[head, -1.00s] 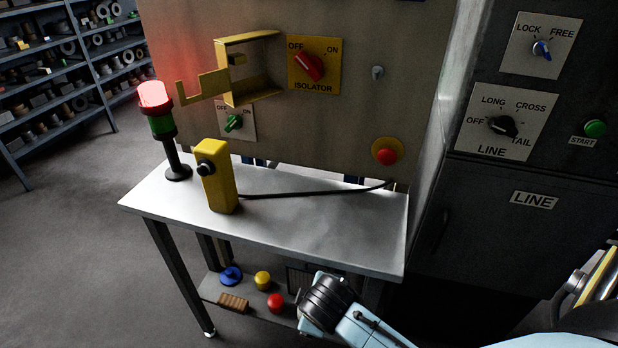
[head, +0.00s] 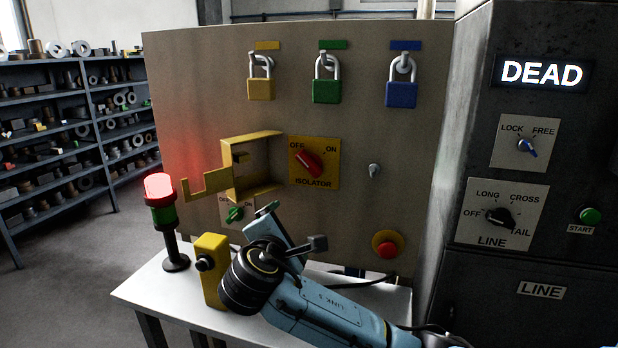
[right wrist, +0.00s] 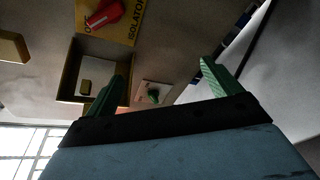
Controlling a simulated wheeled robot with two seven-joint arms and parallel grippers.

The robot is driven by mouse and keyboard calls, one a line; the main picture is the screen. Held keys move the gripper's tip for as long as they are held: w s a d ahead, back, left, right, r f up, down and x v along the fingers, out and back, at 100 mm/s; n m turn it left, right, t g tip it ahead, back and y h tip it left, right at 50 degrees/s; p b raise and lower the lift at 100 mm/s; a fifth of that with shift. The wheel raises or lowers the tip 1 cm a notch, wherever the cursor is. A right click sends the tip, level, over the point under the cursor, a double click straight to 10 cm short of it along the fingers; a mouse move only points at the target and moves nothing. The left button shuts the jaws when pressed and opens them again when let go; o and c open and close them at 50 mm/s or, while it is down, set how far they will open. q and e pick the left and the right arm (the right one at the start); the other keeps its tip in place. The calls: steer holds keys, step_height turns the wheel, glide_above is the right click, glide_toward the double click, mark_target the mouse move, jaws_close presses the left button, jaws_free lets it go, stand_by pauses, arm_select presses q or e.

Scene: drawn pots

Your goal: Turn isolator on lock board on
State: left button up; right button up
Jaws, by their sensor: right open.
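The isolator (head: 331,178) is a yellow plate with a red rotary knob (head: 312,165) on the lock board (head: 400,150). The knob slants up-left toward OFF; ON is at the upper right. My right gripper (head: 293,226) is open and empty, below the isolator and apart from it. In the right wrist view, its green fingers (right wrist: 165,85) are spread. The red knob (right wrist: 104,14) shows there at the top left, partly cut off. My left gripper is not in view.
A yellow open box with a hasp (head: 265,190) juts out left of the isolator. Yellow, green and blue padlocks (head: 326,91) hang above. A red button (head: 388,250) sits lower right. A lamp post (head: 162,215) and yellow pendant (head: 212,268) stand on the table. The cabinet display (head: 541,73) reads DEAD.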

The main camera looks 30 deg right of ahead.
mark_target(310, 164)
step_height(310, 164, up, 8)
steer(key=w+d+h, duration=0.2)
steer(key=h, duration=0.1)
steer(key=shift+n+t, duration=0.3)
steer(key=shift+n, duration=0.2)
steer(key=x, duration=1.3)
steer(key=shift+w+r, duration=0.1)
steer(key=shift+r, duration=0.05)
steer(key=shift+c, duration=0.4)
steer(key=c, duration=0.9)
